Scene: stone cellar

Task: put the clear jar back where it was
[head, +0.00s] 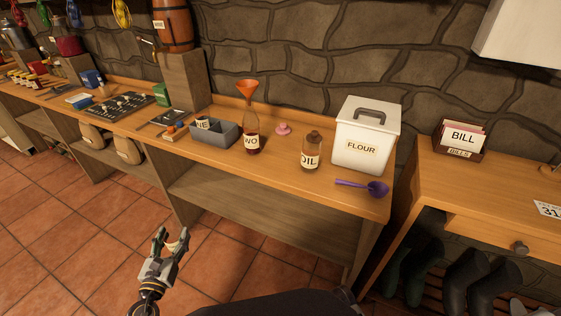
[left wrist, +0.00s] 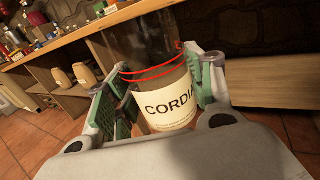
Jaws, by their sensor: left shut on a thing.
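The clear jar (left wrist: 165,107), with a white CORDIAL label and red bands around it, is between the green-padded fingers of my left gripper (left wrist: 158,95) in the left wrist view. The gripper is shut on it. In the head view my left gripper (head: 171,246) is low in front of the bench, over the tiled floor. There only a pale bit of the jar shows between the fingers. My right gripper is not in view.
On the wooden bench (head: 290,185) stand a grey bin (head: 214,133), a bottle with an orange funnel (head: 246,90), an oil bottle (head: 311,155), a pink lid (head: 283,129), a white flour box (head: 366,135) and a purple scoop (head: 375,188). Free room lies along the front edge.

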